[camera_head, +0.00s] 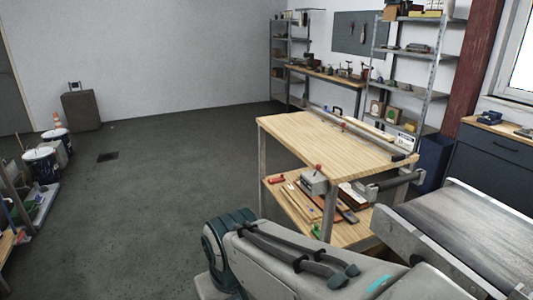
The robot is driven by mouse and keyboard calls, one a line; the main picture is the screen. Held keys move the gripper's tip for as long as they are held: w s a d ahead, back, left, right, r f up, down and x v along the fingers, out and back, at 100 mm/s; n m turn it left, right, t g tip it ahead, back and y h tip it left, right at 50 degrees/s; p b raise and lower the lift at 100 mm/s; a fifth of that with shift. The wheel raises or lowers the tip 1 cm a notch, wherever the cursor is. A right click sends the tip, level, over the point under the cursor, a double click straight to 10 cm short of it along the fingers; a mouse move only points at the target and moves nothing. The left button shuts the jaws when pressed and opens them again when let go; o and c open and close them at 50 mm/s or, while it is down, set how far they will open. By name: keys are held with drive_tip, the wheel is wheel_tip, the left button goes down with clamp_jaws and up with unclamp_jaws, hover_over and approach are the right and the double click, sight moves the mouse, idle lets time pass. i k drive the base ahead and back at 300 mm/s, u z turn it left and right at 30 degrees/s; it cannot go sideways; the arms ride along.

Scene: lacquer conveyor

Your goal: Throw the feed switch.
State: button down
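A small grey box with a red-tipped lever (314,182) is at the near left corner of the wooden workbench (325,138), and looks like the feed switch. Its red tip stands above the box; the lever's exact tilt is too small to tell. The conveyor (470,235) with its dark grey belt is at the right edge, cut off by the frame. My arm crosses the bottom of the picture, in front of the bench and below the switch box. My gripper is not in view.
The bench's lower shelf (282,200) holds boards and tools. A roller bar (397,180) sticks out at the bench's right end. Buckets (40,165) stand at far left, shelving (405,75) at the back. The floor (150,205) left of the bench is mostly clear.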

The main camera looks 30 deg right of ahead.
sight(318, 165)
drive_tip(key=i, duration=2.65)
drive_tip(key=z, duration=3.3)
